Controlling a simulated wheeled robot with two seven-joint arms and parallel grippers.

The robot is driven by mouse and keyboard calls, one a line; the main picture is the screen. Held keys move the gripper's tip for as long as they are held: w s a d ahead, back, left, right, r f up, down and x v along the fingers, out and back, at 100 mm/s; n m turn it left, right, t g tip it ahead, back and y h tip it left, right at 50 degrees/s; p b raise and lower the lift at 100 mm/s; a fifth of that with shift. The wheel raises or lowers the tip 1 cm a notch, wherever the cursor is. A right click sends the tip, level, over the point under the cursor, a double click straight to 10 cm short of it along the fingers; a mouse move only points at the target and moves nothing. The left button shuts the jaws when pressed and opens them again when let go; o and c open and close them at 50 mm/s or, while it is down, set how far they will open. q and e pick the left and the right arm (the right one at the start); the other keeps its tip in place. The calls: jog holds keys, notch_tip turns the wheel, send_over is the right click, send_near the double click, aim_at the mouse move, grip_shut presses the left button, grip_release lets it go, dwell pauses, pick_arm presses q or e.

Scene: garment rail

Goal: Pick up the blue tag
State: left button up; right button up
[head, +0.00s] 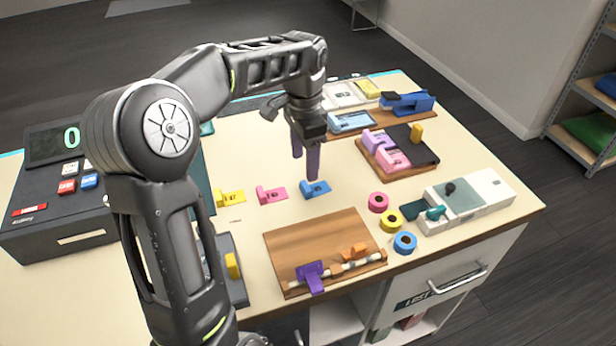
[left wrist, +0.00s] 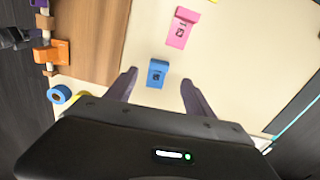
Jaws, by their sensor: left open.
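The blue tag (head: 315,188) lies flat on the cream table, at the right end of a row with a pink tag (head: 271,195) and a yellow tag (head: 230,198). My left gripper (head: 307,172) is open above the blue tag, its purple fingers pointing down. In the left wrist view the blue tag (left wrist: 157,73) shows between the two open fingertips (left wrist: 158,76), not gripped. The pink tag (left wrist: 180,28) lies beyond it in that view.
A wooden board with a rail and clips (head: 325,245) lies in front of the tags. Tape rolls (head: 390,221) sit to the right. A wooden tray with purple and pink pieces (head: 400,165) stands behind right. A dark cash register (head: 55,200) is at the left.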

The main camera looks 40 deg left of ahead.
aim_at(306, 186)
pick_arm(q)
jog(key=shift+s+d+r, duration=0.15)
jog(key=shift+s, duration=0.05)
jog(key=shift+f, duration=1.35)
jog(key=shift+f, duration=0.1)
jog(key=shift+f+p, duration=0.25)
jog(key=shift+p, duration=0.15)
jog(key=f, duration=0.2)
jog(key=f+p, duration=0.1)
jog(key=f, duration=0.1)
jog(key=shift+w+f, duration=0.2)
jog(key=shift+f, duration=0.1)
jog(key=shift+c, duration=0.3)
grip_shut()
